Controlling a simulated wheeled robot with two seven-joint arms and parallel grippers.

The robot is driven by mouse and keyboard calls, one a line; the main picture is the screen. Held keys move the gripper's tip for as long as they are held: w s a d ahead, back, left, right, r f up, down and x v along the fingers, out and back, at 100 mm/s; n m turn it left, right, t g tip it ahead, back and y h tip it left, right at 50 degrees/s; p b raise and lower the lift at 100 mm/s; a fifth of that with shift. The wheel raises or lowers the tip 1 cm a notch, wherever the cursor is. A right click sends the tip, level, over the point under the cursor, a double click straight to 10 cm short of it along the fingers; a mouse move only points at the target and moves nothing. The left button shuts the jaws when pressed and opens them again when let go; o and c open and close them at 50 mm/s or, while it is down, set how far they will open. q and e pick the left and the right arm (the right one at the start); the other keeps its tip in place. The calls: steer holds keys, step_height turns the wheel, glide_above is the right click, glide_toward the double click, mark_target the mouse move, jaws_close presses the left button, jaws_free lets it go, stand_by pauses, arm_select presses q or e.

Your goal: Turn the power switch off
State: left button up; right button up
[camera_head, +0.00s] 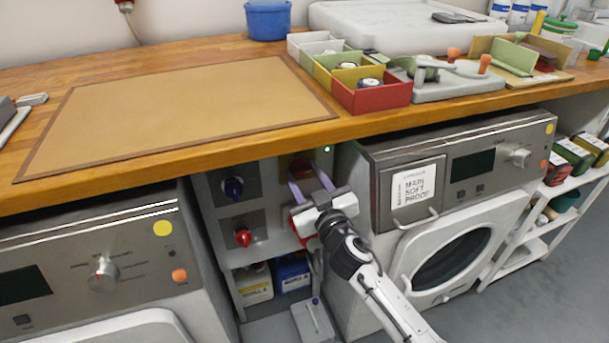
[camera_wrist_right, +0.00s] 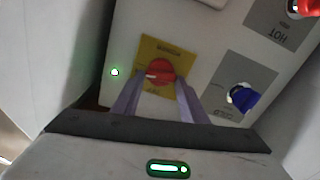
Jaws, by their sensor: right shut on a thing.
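The power switch is a red rotary knob (camera_wrist_right: 160,71) on a yellow plate (camera_wrist_right: 181,48), seen in the right wrist view. In the head view it is mostly hidden under the counter edge behind my fingers. My right gripper (camera_wrist_right: 157,97) has one finger on each side of the red knob and is shut on it. In the head view my right gripper (camera_head: 305,187) reaches to the panel below the counter. A small green lamp (camera_wrist_right: 115,72) beside the yellow plate is lit. My left gripper is not in view.
A blue knob (camera_head: 233,187) and another red knob (camera_head: 243,238) sit on the same panel (camera_head: 212,205). The wooden counter (camera_head: 220,151) overhangs closely above. Washing machines (camera_head: 100,265) stand on both sides, the right one (camera_head: 385,165) near my gripper.

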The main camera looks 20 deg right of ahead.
steer(key=n, duration=0.3)
steer(key=shift+a+n, duration=0.1)
steer(key=shift+n, duration=0.2)
steer(key=n, duration=0.4)
steer(key=shift+a+f+n, duration=0.1)
steer(key=shift+f+n, duration=0.05)
steer(key=shift+n, duration=0.15)
steer(key=n, duration=0.3)
steer(key=shift+a+f+n, duration=0.1)
steer(key=shift+n, duration=0.2)
steer(key=shift+f+n, duration=0.15)
steer(key=shift+n, duration=1.65)
steer(key=o, duration=1)
steer(key=shift+o, duration=0.2)
steer(key=shift+s, duration=0.1)
